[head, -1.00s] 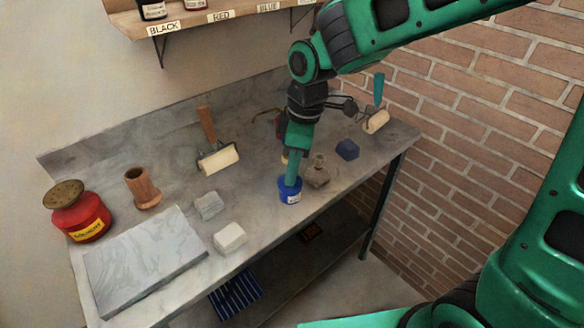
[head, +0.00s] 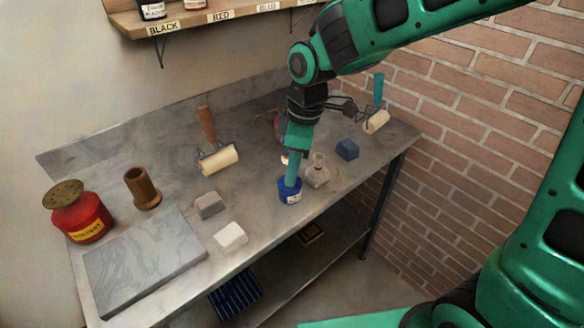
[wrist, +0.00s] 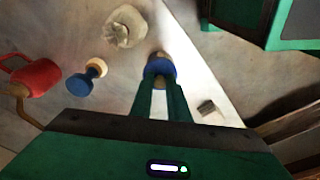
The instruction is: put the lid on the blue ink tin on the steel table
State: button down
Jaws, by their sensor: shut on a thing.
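The blue ink tin (head: 290,197), with a white label, stands upright near the front edge of the steel table (head: 262,216). My gripper (head: 291,181) points down onto the tin's top, its fingers close together. In the wrist view my gripper (wrist: 160,88) is shut at a dark blue round top (wrist: 158,68), which I take to be the lid. I cannot tell whether the lid sits flush on the tin.
Left are pale blocks (head: 230,237), a stone slab (head: 145,262), a red solvent can (head: 80,217), a brown wooden cup (head: 143,188) and a roller (head: 218,160).

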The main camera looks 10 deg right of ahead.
dwell(0.8)
jog(key=c, duration=1.6)
grip_release()
jog(key=shift+o, duration=0.6)
jog(key=o, duration=0.4)
jog(key=shift+c, duration=0.2)
jog(key=shift+r, duration=3.45)
jog(key=shift+c, duration=0.4)
grip_shut()
